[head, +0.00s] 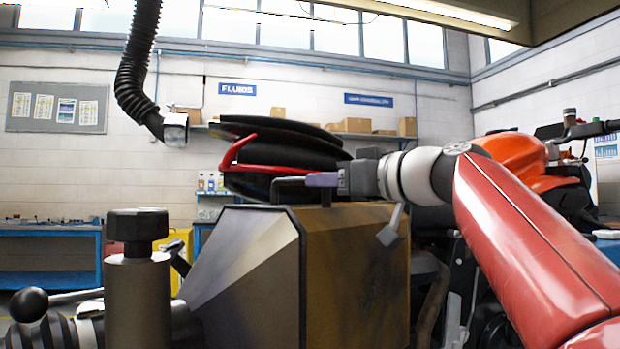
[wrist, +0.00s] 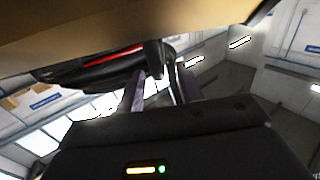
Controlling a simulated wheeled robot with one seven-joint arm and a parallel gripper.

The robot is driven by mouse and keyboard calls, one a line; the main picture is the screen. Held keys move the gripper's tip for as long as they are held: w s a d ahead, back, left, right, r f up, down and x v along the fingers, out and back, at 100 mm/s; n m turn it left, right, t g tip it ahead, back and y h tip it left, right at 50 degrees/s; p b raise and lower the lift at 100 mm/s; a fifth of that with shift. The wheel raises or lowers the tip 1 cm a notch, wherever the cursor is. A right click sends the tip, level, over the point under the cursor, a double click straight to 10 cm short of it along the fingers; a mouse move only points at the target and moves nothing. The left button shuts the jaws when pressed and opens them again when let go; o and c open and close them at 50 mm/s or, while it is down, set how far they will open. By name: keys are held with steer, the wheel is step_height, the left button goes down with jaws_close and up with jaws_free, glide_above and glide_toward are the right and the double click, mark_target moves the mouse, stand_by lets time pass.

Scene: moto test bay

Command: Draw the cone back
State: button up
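A boxy brown and grey housing (head: 355,270) with slanted faces tapering to the left fills the middle of the head view. It may be the cone, but I cannot be sure. A dark bent handle (head: 289,188) stands on its top edge. My gripper (head: 318,180), with purple fingers, reaches in from the right at the handle. In the wrist view, my gripper (wrist: 160,78) has its fingers apart, with a dark bar (wrist: 171,75) between them. A bright gap shows beside the left finger. Contact with the right finger cannot be told.
A black round stack with a red tube (head: 240,150) is behind the housing. A ribbed black hose (head: 137,70) hangs at upper left. A black-knobbed post (head: 138,225) stands at front left. An orange motorcycle (head: 520,160) is at right, behind my arm.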

steer(key=shift+p+x, duration=0.5)
steer(key=shift+x, duration=1.75)
steer(key=shift+c, duration=0.5)
jaws_close()
